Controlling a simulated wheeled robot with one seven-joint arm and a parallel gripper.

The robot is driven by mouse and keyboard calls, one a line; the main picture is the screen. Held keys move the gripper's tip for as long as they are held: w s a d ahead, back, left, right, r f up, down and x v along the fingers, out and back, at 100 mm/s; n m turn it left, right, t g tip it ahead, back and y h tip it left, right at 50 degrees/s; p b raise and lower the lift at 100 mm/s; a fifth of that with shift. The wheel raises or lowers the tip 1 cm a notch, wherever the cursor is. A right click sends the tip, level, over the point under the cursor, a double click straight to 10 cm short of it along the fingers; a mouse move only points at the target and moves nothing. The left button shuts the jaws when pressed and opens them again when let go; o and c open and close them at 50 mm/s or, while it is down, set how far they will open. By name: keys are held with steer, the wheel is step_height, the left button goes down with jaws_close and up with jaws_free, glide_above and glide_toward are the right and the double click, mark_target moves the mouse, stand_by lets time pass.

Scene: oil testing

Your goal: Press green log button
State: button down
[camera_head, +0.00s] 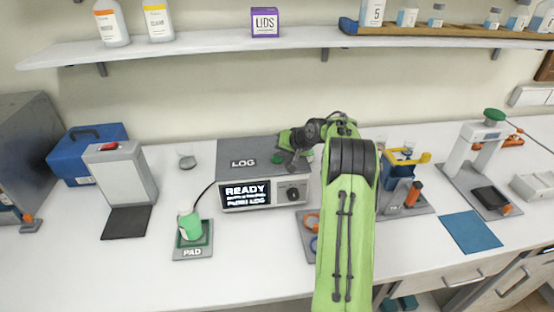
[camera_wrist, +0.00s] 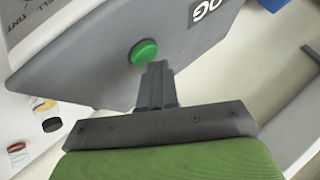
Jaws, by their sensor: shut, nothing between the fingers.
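The green log button (camera_wrist: 144,52) sits on the grey top of the LOG box, next to the letters LOG. My gripper (camera_wrist: 157,68) is shut and empty, with its tips close beside the button in the wrist view. I cannot tell whether they touch it. In the head view the button (camera_head: 277,158) shows as a small green spot at the right of the box top, just left of my gripper.
A shelf (camera_head: 200,47) with bottles and a LIDS box (camera_head: 265,22) hangs above. Test stands (camera_head: 407,195) are to the right. The front-left counter is clear.

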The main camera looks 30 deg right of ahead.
mark_target(280, 159)
steer(key=shift+f+b, duration=0.3)
steer(key=shift+f, duration=0.2)
stand_by(0.3)
steer(key=shift+r, duration=0.1)
steer(key=shift+r+p, duration=0.75)
steer(key=shift+r, duration=0.1)
step_height(280, 159, up, 5)
steer(key=p, duration=0.4)
steer(key=shift+r, duration=0.15)
steer(key=shift+f, duration=0.2)
stand_by(0.3)
